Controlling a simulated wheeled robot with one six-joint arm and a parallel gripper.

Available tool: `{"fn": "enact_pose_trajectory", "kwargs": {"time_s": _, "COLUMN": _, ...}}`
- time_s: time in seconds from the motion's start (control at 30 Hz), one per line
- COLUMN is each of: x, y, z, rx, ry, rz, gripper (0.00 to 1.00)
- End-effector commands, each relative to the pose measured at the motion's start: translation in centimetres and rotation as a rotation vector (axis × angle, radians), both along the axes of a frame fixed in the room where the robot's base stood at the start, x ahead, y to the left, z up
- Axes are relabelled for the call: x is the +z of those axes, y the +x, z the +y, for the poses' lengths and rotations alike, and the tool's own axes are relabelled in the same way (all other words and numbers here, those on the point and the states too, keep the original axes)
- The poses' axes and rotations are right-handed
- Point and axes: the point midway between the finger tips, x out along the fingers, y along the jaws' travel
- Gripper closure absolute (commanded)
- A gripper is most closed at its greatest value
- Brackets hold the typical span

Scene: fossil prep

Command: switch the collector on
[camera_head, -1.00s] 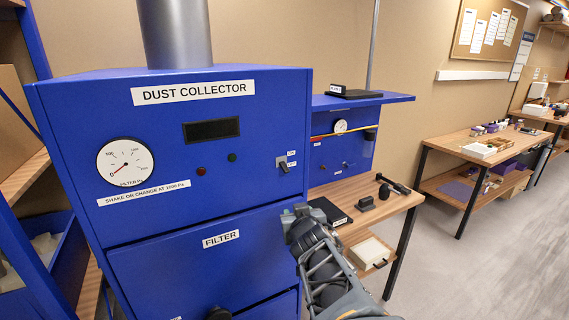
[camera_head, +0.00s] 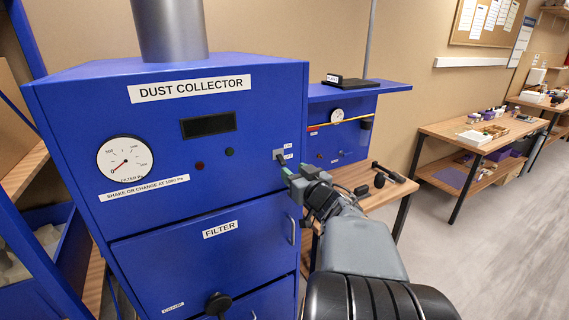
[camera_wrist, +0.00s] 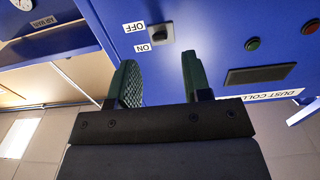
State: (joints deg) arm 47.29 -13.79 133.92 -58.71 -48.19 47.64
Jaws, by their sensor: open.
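The dust collector (camera_head: 60,110) is a blue cabinet filling the left of the head view. Its toggle switch (camera_head: 280,155) sits at the right of its front panel; in the wrist view, which is upside down, the switch (camera_wrist: 159,37) is beside the ON label (camera_wrist: 142,48) and the OFF label (camera_wrist: 133,27). Which way its lever tilts is hard to tell. My gripper (camera_head: 287,172) is open and empty, just in front of and slightly below the switch. In the wrist view the switch appears between the fingertips (camera_wrist: 158,72), apparently apart from them.
The collector's display (camera_head: 209,125) is dark, the red lamp (camera_head: 199,166) and green lamp (camera_head: 229,152) look unlit, and the gauge (camera_head: 125,159) reads near zero. The filter drawer handle (camera_head: 293,231) is below my gripper. A workbench (camera_head: 352,176) stands to the right, with open floor beyond.

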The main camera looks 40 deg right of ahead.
Motion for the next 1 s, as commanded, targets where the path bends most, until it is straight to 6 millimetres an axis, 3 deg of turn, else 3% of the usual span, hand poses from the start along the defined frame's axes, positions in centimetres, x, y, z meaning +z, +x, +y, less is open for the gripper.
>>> {"fn": "enact_pose_trajectory", "kwargs": {"time_s": 0.2, "x": 0.0, "y": 3.6, "z": -0.4, "rx": 0.002, "ry": 0.001, "rz": 0.002, "gripper": 0.55}}
{"fn": "enact_pose_trajectory", "kwargs": {"time_s": 0.4, "x": 0.0, "y": 5.5, "z": -0.7, "rx": 0.0, "ry": 0.001, "rz": 0.002, "gripper": 0.55}}
{"fn": "enact_pose_trajectory", "kwargs": {"time_s": 0.83, "x": 0.0, "y": 6.2, "z": -0.8, "rx": -0.001, "ry": 0.0, "rz": 0.001, "gripper": 0.55}}
{"fn": "enact_pose_trajectory", "kwargs": {"time_s": 1.0, "x": 0.0, "y": 6.1, "z": -0.8, "rx": -0.001, "ry": 0.0, "rz": 0.001, "gripper": 0.7}}
